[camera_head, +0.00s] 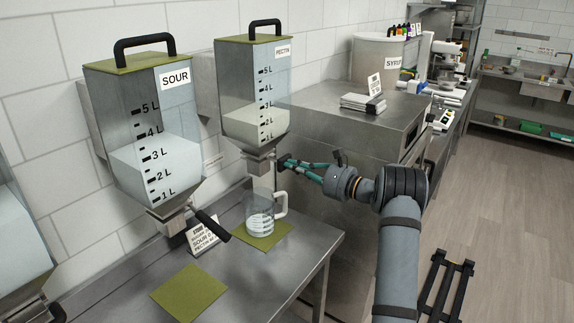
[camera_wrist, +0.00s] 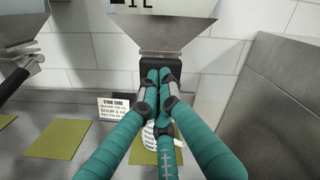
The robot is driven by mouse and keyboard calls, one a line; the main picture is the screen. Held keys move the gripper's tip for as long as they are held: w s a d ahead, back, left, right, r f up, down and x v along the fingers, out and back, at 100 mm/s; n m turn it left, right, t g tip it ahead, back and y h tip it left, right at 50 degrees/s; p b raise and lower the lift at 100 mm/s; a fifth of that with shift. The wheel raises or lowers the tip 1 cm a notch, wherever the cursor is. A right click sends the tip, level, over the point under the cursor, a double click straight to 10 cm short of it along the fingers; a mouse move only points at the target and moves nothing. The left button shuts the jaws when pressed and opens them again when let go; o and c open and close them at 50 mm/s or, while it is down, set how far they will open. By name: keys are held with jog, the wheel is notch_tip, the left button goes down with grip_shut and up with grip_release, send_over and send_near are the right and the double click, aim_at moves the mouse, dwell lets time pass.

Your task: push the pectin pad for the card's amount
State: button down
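The pectin hopper (camera_head: 238,95) hangs on the wall, its pale contents near the lower marks. Its dark pad (camera_wrist: 175,64) sits under the hopper in the wrist view, partly covered by my fingers. My gripper (camera_head: 285,162) has its teal fingertips drawn together at the pad; they also show in the wrist view (camera_wrist: 159,76). They appear to touch it, but the contact is hard to tell. A clear measuring jug (camera_head: 259,214) stands upright below the pectin outlet; my fingers mostly hide it in the wrist view. The card (camera_head: 202,236) stands left of it; its amounts are too small to read surely.
The sour hopper (camera_head: 120,100) with a black lever (camera_head: 212,226) is to the left. One green mat (camera_head: 189,293) lies empty; another (camera_head: 272,233) is under the jug. A steel cabinet (camera_head: 335,120) stands close on the right, carrying a syrup tub (camera_head: 376,58).

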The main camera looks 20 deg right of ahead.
jog(key=shift+x, duration=1)
jog(key=shift+w+a, duration=0.1)
jog(key=shift+b+v, duration=0.85)
jog(key=shift+v, duration=0.45)
jog(key=shift+w, duration=0.15)
